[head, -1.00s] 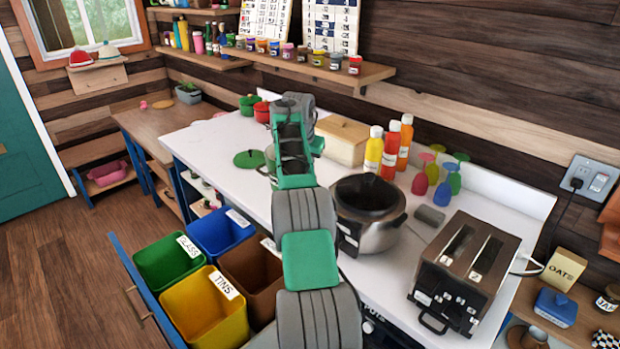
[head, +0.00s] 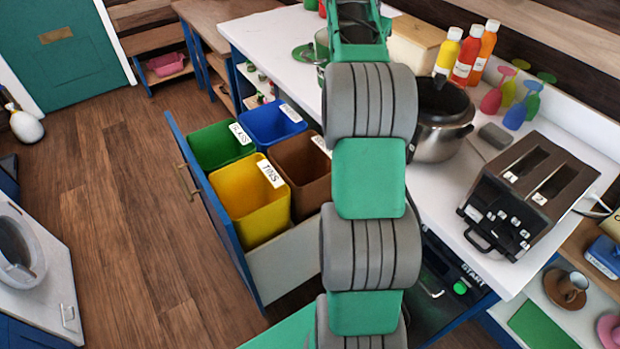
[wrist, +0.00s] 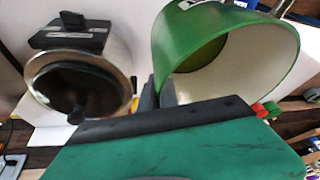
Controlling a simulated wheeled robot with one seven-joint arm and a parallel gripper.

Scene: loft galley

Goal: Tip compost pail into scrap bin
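The compost pail (wrist: 215,45) is green outside and white inside, its open mouth facing the wrist camera. My gripper (wrist: 158,95) has its two dark fingers close together at the pail's rim, apparently with the wall between them. In the head view a sliver of the pail (head: 321,45) shows beside my arm over the white counter; I cannot tell whether it touches the counter. The gripper is hidden there. The brown bin (head: 302,170) stands in the open drawer, its label partly hidden by my arm, so I cannot read whether it says scrap.
The drawer also holds a green glass bin (head: 215,147), a yellow tins bin (head: 250,205) and a blue bin (head: 270,125). A steel cooker (head: 440,115), bottles (head: 466,55) and a toaster (head: 530,190) stand right of my arm.

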